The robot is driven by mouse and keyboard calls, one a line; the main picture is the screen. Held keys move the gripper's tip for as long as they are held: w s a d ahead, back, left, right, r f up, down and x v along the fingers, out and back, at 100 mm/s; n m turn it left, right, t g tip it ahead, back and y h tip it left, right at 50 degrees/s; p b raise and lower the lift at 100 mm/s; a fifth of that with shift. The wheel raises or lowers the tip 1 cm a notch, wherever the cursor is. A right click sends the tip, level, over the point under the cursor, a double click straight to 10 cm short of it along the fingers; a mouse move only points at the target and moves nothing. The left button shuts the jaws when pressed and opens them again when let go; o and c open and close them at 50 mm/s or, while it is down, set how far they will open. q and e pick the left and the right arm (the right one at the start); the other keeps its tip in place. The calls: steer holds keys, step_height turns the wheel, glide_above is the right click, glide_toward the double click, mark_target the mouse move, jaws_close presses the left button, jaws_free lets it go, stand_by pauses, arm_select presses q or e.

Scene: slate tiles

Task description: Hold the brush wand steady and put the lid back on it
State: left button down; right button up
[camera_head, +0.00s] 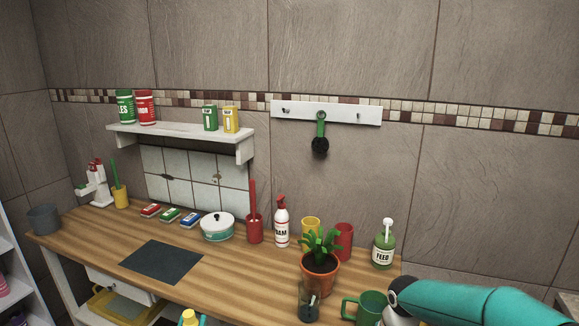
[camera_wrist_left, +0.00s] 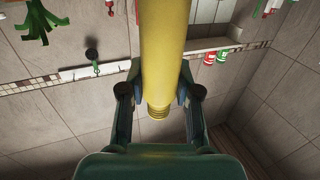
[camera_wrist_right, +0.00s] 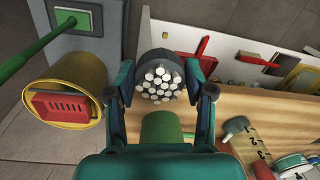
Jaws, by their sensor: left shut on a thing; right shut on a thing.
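My left gripper (camera_wrist_left: 158,95) is shut on a yellow tube with a ridged, thread-like end, which looks like the brush wand (camera_wrist_left: 164,45). The ridged end shows between the fingers in the left wrist view; the far end runs out of frame. In the head view the yellow end (camera_head: 189,316) shows at the bottom edge, my left gripper mostly cut off. My right gripper (camera_wrist_right: 160,82) is shut on a dark grey round piece with white tufts on its face (camera_wrist_right: 158,75). It may be the lid; I cannot tell. The two pieces are apart.
A wooden counter (camera_head: 235,280) carries a potted plant (camera_head: 320,272), a green mug (camera_head: 366,306), a feed bottle (camera_head: 384,248), a spray bottle (camera_head: 281,226) and a dark mat (camera_head: 162,262). A yellow bucket (camera_wrist_right: 65,82) shows in the right wrist view.

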steer(key=shift+w+n, duration=0.2)
steer(key=shift+n, duration=0.2)
arm_select(q)
steer(key=shift+d+r+h, duration=0.3)
steer(key=shift+d+r, duration=0.1)
steer(key=shift+r, duration=0.05)
arm_select(e)
steer(key=shift+w+a+n, duration=0.1)
steer(key=shift+n, duration=0.2)
arm_select(q)
steer(key=s+d+f+m+g+h, duration=0.2)
steer(key=s+d+f+m+h, duration=0.2)
steer(key=d+f+h, duration=0.1)
steer(key=s+d+f+m+g+h, duration=0.2)
steer(key=s+d+f+m+h, duration=0.2)
steer(key=d+f+h, duration=0.2)
steer(key=d+f, duration=0.2)
steer(key=d, duration=0.2)
steer(key=shift+d+f+h, duration=0.15)
steer(key=shift+f+h, duration=0.15)
steer(key=shift+w, duration=0.1)
